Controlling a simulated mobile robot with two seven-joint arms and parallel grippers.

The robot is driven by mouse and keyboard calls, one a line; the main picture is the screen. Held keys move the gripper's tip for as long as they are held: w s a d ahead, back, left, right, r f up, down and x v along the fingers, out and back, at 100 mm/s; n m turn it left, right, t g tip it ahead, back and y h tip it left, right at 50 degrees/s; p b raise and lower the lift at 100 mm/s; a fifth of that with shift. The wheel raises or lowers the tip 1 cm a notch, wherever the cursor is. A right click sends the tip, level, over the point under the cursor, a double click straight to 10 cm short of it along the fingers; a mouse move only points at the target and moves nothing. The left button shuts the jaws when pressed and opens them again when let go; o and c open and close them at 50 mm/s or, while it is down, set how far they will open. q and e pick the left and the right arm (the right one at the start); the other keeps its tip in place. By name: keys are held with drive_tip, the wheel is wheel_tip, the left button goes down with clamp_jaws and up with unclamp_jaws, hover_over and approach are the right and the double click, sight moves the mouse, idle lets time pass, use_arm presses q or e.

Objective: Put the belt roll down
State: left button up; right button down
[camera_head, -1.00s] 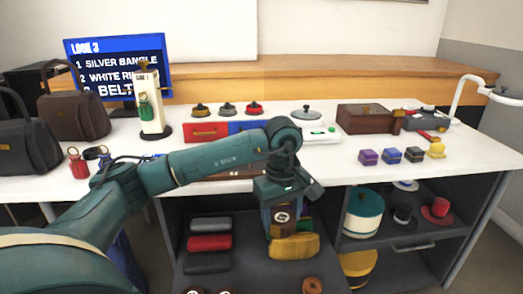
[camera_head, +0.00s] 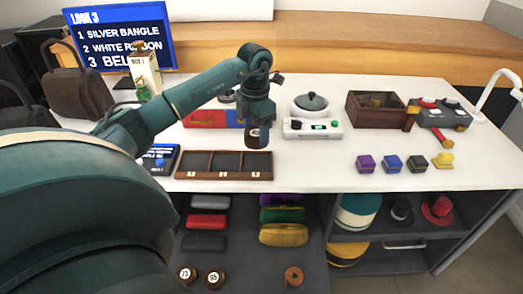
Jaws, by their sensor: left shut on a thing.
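My left gripper (camera_head: 257,122) points down and is shut on a dark brown belt roll (camera_head: 256,139). The roll hangs at the back edge of the right-hand compartment of the brown three-part tray (camera_head: 224,177). I cannot tell whether it touches the tray. The tray's compartments look empty, with small number tags on the front rim. Two more brown rolls with pale numbered faces, one at the left (camera_head: 186,273) and one beside it (camera_head: 214,278), lie on the lower shelf. An orange-brown roll (camera_head: 293,276) lies to their right. My right gripper is out of view.
A screen (camera_head: 119,41) lists silver bangle, white ribbon and a partly hidden belt line. A white scale (camera_head: 312,128), a wooden box (camera_head: 376,109) and several small coloured boxes (camera_head: 391,164) stand to the right. Bare white tabletop lies right of the tray.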

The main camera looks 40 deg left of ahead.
sight(255, 133)
use_arm(q)
drive_tip(key=f, duration=0.3)
drive_tip(key=shift+s+f, duration=0.1)
drive_tip(key=shift+s, duration=0.1)
drive_tip(key=shift+w+f, duration=0.1)
drive_tip(key=shift+f, duration=2.15)
